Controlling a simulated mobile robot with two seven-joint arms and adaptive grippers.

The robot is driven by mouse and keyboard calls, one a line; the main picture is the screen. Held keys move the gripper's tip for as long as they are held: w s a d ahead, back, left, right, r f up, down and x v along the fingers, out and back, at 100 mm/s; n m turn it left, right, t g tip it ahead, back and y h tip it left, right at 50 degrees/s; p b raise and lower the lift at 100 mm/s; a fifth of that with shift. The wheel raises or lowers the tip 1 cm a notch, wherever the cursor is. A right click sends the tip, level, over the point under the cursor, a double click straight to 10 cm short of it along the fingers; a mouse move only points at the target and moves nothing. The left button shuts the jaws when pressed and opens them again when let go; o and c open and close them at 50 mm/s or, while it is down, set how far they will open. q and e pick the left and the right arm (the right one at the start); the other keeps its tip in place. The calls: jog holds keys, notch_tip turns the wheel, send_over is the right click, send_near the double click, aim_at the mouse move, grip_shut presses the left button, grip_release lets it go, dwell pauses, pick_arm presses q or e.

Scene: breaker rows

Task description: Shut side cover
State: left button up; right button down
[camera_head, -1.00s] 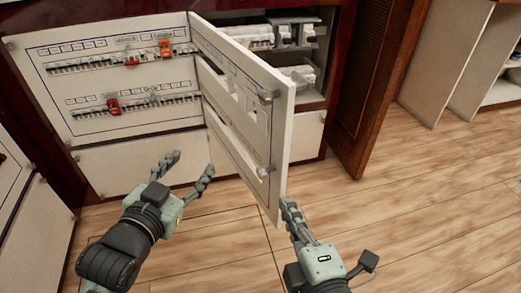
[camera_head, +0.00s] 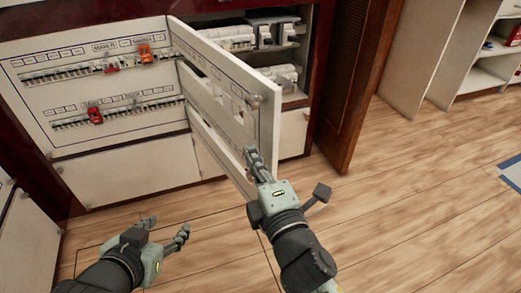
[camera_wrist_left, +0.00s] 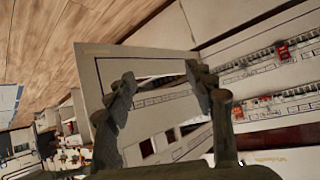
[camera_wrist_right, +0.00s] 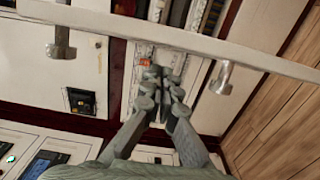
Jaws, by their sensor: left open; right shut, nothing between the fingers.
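The side cover (camera_head: 225,85) is a white hinged panel with long slots, standing open and jutting out from the breaker cabinet toward me. Breakers (camera_head: 262,36) show in the open bay behind it. My right gripper (camera_head: 254,160) is shut and empty, with its fingertips at the cover's lower free edge; I cannot tell whether they touch. In the right wrist view the cover's edge (camera_wrist_right: 190,38) crosses above the shut fingers. My left gripper (camera_head: 167,228) is open and empty, low over the floor left of the cover. The cover also shows in the left wrist view (camera_wrist_left: 150,61).
A closed breaker panel (camera_head: 95,85) with red and orange tags (camera_head: 145,53) is left of the cover. A dark wooden door (camera_head: 355,80) stands open on the right, with white shelving (camera_head: 425,55) beyond.

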pick_arm(q)
jog(key=shift+s+a+f, duration=0.1)
jog(key=shift+a+f, duration=0.05)
pick_arm(e)
jog(key=shift+w+d, duration=0.5)
jog(key=shift+d, duration=0.35)
